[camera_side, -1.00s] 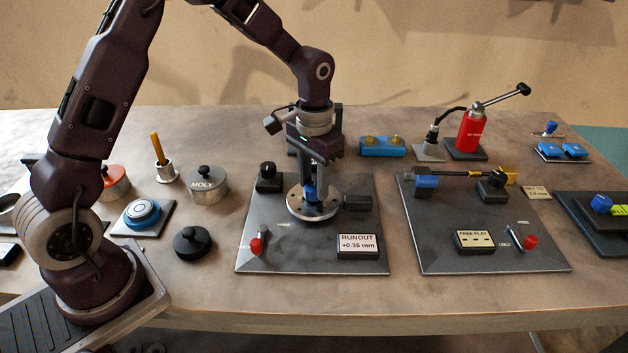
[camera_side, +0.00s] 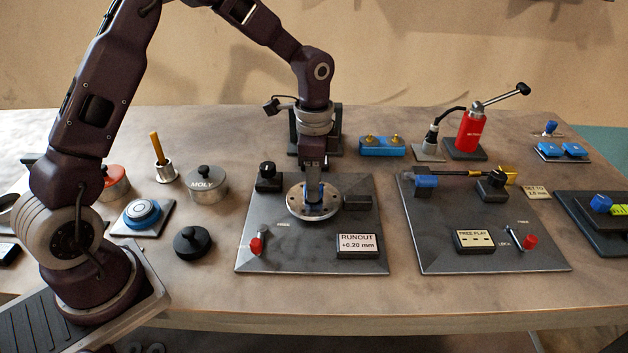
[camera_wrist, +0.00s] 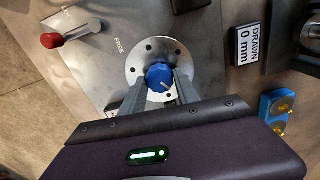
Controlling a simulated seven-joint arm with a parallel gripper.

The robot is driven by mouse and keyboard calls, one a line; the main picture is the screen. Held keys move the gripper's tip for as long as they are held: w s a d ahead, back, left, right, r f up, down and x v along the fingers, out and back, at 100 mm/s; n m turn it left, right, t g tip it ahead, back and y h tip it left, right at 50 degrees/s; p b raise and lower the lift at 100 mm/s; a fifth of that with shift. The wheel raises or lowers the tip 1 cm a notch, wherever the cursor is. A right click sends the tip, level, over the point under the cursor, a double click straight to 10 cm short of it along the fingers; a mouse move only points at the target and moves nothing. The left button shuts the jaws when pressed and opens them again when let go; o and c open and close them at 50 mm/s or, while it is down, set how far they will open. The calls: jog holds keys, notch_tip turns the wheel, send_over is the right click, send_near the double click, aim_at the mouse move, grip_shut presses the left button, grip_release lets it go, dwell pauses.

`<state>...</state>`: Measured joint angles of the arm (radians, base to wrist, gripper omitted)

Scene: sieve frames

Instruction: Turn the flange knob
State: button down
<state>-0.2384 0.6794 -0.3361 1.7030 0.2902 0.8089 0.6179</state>
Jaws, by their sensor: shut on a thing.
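The flange (camera_side: 314,207) is a round silver disc with bolt holes on a grey plate in the side view. It also shows in the wrist view (camera_wrist: 140,54). The blue flange knob (camera_wrist: 159,76) stands at its centre, with a pale mark on its top. My gripper (camera_wrist: 161,84) points down over the flange and is shut on the knob, one finger on each side. In the side view my gripper (camera_side: 313,186) hides most of the knob. The display (camera_side: 357,245) on the same plate reads RUNOUT +0.20 mm.
A red-tipped lever (camera_side: 257,244) sits at the plate's front left. A black knob (camera_side: 268,177) and a dark block (camera_side: 357,202) flank the flange. A second plate (camera_side: 440,240) with a FREE PLAY display (camera_side: 475,241) lies to the right. A MOLY tin (camera_side: 207,183) stands left.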

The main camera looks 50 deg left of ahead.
jog(key=shift+m, duration=0.5)
jog(key=c, duration=0.9)
grip_release()
notch_tip(320, 180, up, 7)
jog(key=shift+r, duration=0.1)
